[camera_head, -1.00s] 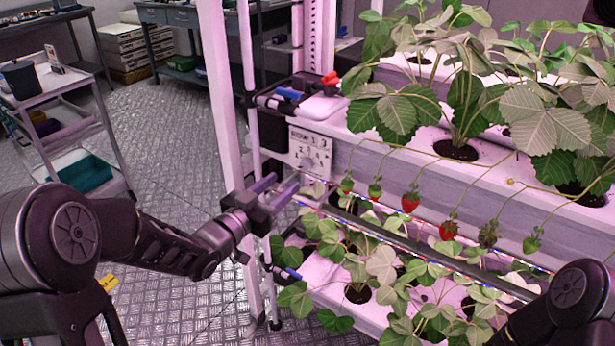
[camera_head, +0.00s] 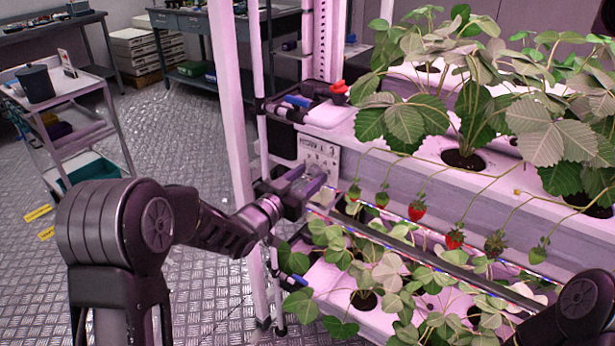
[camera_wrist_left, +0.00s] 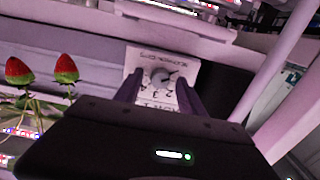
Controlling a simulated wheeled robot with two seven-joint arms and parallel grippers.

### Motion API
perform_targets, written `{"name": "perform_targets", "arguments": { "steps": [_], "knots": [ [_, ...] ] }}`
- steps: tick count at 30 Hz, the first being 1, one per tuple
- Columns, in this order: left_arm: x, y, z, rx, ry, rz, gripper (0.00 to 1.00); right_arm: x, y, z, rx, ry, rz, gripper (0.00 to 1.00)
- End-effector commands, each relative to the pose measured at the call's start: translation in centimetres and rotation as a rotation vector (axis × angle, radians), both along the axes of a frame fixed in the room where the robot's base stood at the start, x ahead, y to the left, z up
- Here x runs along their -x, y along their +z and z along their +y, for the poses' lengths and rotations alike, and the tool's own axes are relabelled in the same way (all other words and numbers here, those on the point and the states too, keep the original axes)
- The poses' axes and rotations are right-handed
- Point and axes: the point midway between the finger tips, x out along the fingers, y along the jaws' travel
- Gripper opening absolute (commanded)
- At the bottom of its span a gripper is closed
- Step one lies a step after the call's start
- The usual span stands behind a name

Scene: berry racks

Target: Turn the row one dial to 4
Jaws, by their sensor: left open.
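The row one dial is a round grey knob (camera_wrist_left: 160,77) on a white panel marked with digits, seen between my left fingers in the left wrist view. The panel (camera_head: 318,153) is on the end of the upper planter row in the head view. My left gripper (camera_head: 312,181) is open in front of the panel's lower part and hides some of it. In the wrist view its two fingers (camera_wrist_left: 159,86) stand either side of the knob, apparently apart from it. I cannot tell the dial's setting. My right gripper is out of view.
Strawberries (camera_head: 417,211) hang from stems right of the panel, near a light bar (camera_head: 400,246). A white rack post (camera_head: 236,130) stands close left of my left gripper.

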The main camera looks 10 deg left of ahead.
Motion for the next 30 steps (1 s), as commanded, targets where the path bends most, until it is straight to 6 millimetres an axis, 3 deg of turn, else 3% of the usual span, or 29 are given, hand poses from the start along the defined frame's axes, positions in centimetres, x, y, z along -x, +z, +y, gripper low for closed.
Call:
{"name": "perform_targets", "arguments": {
  "steps": [4, 21, 30],
  "knots": [
    [0.02, 0.01, 0.03, 0.000, 0.000, 0.000, 0.47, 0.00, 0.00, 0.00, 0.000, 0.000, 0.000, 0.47],
    [0.04, 0.02, 0.05, 0.000, 0.001, 0.000, 0.00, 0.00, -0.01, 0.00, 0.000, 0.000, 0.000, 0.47],
    [0.04, 0.00, 0.05, -0.002, 0.001, -0.001, 0.00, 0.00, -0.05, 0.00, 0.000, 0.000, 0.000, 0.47]
  ]
}}
